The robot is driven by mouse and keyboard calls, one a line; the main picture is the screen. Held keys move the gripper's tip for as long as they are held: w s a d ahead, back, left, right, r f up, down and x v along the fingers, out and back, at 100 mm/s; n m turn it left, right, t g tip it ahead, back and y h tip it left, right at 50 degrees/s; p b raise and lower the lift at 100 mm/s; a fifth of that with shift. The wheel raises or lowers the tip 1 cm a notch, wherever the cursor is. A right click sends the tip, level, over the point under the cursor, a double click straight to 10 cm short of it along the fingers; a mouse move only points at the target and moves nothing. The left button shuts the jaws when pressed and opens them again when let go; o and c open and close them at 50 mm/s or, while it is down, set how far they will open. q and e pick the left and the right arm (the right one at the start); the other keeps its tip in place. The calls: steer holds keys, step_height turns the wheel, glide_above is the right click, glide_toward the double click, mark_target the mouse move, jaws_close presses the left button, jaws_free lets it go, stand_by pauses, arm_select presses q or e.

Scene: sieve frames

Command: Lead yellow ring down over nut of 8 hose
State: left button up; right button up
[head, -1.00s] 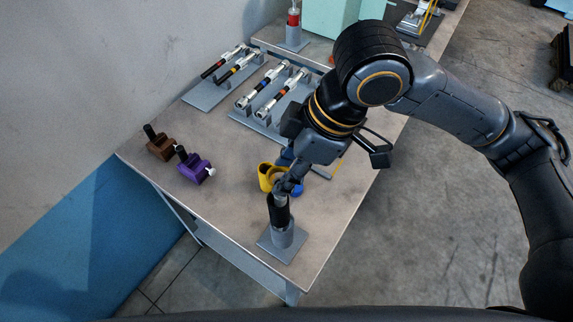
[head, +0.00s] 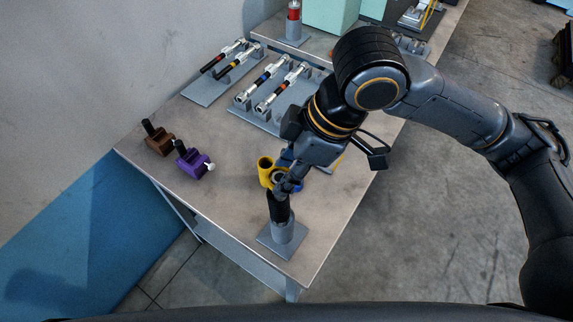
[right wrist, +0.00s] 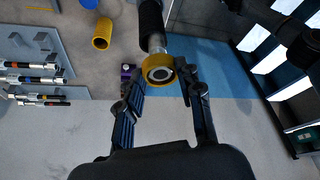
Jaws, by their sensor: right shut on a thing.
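My right gripper (right wrist: 162,73) is shut on the yellow ring (right wrist: 176,82); its two fingers hold it from either side in the right wrist view. Inside the ring a round grey metal end with a dark centre shows. Behind it is the silver end of a black hose (right wrist: 151,18). I cannot tell how far the ring sits over the nut. In the head view the black hose (head: 280,212) stands upright in a grey stand (head: 282,236), and the right gripper (head: 281,190) is at its top, covering the nut. My left gripper does not show.
A yellow cylinder (head: 265,172) and a blue piece (head: 298,184) stand just behind the hose. Purple (head: 193,164) and brown (head: 159,142) clamps are at the left. Racks with several black-and-silver hoses (head: 245,97) lie farther back. The table's front left is clear.

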steer(key=shift+f, duration=0.35)
steer(key=o, duration=0.8)
steer(key=shift+o, duration=0.2)
steer(key=shift+d+r, duration=0.1)
steer(key=shift+r, duration=0.2)
steer(key=v, duration=1.1)
steer(key=shift+r, duration=0.2)
steer(key=shift+d, duration=0.15)
